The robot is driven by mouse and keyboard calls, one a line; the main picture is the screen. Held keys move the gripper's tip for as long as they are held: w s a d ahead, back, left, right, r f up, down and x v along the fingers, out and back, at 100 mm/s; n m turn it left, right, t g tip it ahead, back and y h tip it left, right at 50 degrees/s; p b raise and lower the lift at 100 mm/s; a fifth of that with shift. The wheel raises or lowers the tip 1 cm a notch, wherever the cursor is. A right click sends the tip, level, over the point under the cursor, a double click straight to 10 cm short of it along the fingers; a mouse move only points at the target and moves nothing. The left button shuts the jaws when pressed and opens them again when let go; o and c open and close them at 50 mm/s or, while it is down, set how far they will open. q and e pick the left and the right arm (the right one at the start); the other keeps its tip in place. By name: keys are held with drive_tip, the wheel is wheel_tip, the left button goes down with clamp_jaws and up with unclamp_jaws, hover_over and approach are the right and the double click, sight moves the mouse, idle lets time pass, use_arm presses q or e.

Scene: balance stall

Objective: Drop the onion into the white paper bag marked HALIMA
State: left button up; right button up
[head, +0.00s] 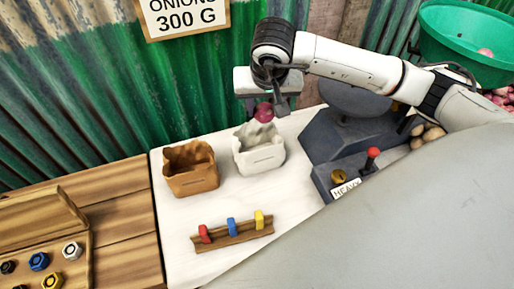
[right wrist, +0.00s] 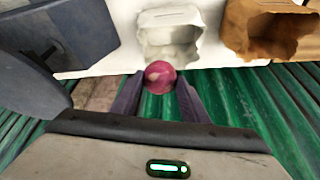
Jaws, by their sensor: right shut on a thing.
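My right gripper (head: 266,108) is shut on a red-purple onion (head: 264,111), held above the back of the white paper bag (head: 260,158). In the right wrist view the onion (right wrist: 159,76) sits between the fingertips (right wrist: 158,90), and the white bag (right wrist: 171,40) lies just beyond it with its mouth open. The onion appears to be above or just behind the bag's back rim; its exact height is hard to tell. Any writing on the bag is too small to read. My left gripper is not in view.
A brown paper bag (head: 191,169) stands open left of the white one. A dark scale (head: 340,135) stands close on the right. A wooden rack (head: 232,234) with coloured pieces lies in front. A green corrugated wall (head: 190,85) rises behind. A green bowl (head: 460,45) is at upper right.

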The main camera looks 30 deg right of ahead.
wheel_tip(320, 180, down, 6)
drive_tip(key=b, duration=0.3)
drive_tip(key=shift+f, duration=0.15)
drive_tip(key=shift+d, duration=0.1)
drive_tip(key=o, duration=1.1)
drive_tip(key=shift+o, duration=0.2)
drive_tip(key=v, duration=1)
drive_tip(key=shift+r+b, duration=0.25)
drive_tip(key=shift+b, duration=0.15)
